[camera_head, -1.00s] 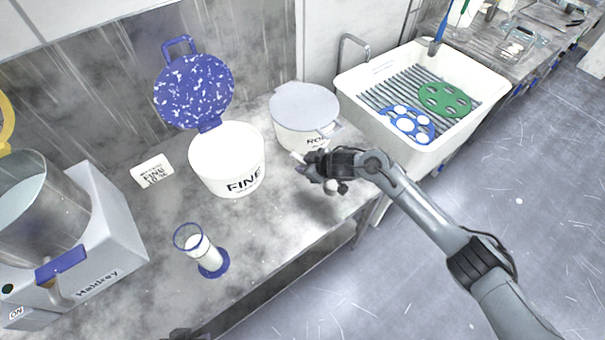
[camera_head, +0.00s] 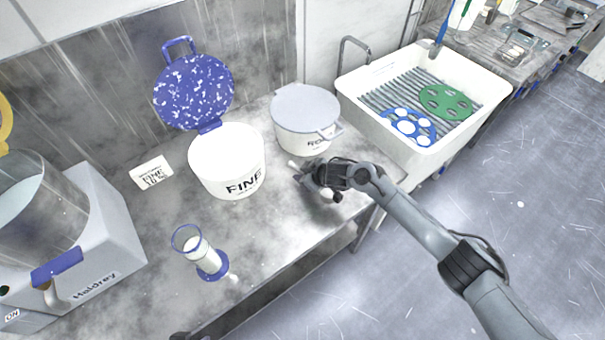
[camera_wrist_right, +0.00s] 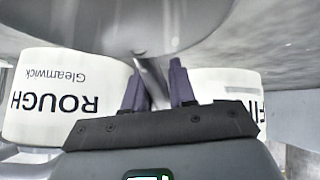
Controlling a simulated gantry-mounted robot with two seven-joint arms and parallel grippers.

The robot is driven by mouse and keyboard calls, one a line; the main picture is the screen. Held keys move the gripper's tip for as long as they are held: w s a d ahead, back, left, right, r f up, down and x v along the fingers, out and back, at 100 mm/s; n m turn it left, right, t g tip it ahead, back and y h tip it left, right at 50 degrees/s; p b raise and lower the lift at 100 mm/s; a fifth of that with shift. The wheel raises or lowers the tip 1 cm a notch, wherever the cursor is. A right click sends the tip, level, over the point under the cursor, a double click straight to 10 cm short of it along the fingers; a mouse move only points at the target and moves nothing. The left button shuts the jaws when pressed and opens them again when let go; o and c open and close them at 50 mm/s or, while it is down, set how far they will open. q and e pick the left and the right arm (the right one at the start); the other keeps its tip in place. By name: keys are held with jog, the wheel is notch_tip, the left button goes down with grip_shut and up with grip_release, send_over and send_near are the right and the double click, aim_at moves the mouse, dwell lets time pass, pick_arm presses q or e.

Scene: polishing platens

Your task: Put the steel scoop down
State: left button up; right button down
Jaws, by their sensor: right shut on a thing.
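My right gripper (camera_head: 312,180) is over the steel bench, just in front of the lidded ROUGH tub and right of the FINE tub. In the right wrist view its two dark fingers (camera_wrist_right: 160,85) are closed around the narrow grey handle of the steel scoop (camera_wrist_right: 152,68). The scoop's wider metal part spreads toward the top of that view. In the head view the scoop is mostly hidden by the gripper, and I cannot tell whether it touches the bench. A dark piece at the bottom edge may be my left gripper (camera_head: 180,336); its fingers do not show.
The FINE tub (camera_head: 228,170) stands open, its blue speckled lid (camera_head: 195,92) raised. The ROUGH tub (camera_head: 303,140) is lidded. A blue-rimmed cylinder (camera_head: 203,255), a small sign (camera_head: 152,172) and a grey machine (camera_head: 100,250) stand left. A white sink (camera_head: 400,150) stands right.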

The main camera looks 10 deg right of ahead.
jog(key=c, duration=0.9)
grip_release()
jog(key=shift+f, duration=0.1)
